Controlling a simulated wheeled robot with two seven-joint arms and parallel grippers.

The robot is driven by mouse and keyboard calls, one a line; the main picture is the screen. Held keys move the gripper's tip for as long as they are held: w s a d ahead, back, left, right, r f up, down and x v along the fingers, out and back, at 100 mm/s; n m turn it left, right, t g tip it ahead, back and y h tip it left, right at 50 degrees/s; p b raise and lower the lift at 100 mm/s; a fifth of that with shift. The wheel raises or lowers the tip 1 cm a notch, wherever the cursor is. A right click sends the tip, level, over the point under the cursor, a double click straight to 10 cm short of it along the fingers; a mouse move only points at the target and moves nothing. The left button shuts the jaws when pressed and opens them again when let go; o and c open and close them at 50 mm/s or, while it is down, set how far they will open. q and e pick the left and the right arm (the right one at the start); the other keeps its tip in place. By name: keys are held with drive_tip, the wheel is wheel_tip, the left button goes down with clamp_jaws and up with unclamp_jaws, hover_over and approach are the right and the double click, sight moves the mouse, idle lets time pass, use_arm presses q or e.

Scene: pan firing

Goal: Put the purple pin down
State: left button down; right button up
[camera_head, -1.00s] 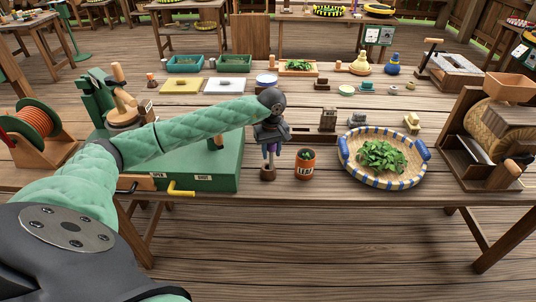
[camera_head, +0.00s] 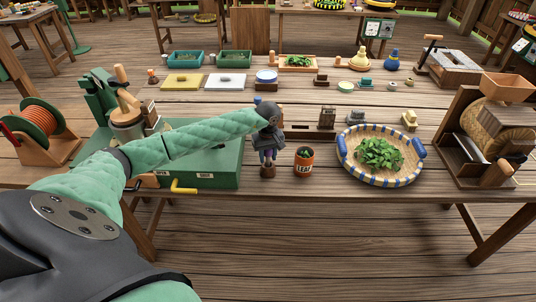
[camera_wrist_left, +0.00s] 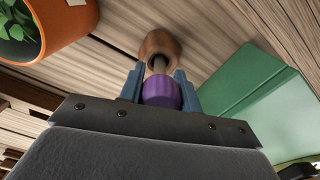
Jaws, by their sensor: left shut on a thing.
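The purple pin (camera_wrist_left: 161,92) is between the fingers of my left gripper (camera_wrist_left: 159,88), which is shut on it. In the left wrist view a metal shaft runs from the purple part to a round wooden holder (camera_wrist_left: 160,44) on the table. I cannot tell whether the shaft is inside the holder or just above it. In the head view my left gripper (camera_head: 269,152) points down over the same wooden holder (camera_head: 268,171), and only a sliver of purple shows. My right gripper is not in view.
An orange leaf pot (camera_head: 304,163) stands just right of the holder. A green box (camera_head: 205,170) with a yellow handle (camera_head: 183,187) lies to the left. A blue-and-white-rimmed basket (camera_head: 344,165) of leaves is further right. The table's front edge is close.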

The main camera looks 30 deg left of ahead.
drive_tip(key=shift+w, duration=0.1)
use_arm(q)
drive_tip(key=shift+f, duration=0.1)
drive_tip(key=c, duration=1)
unclamp_jaws()
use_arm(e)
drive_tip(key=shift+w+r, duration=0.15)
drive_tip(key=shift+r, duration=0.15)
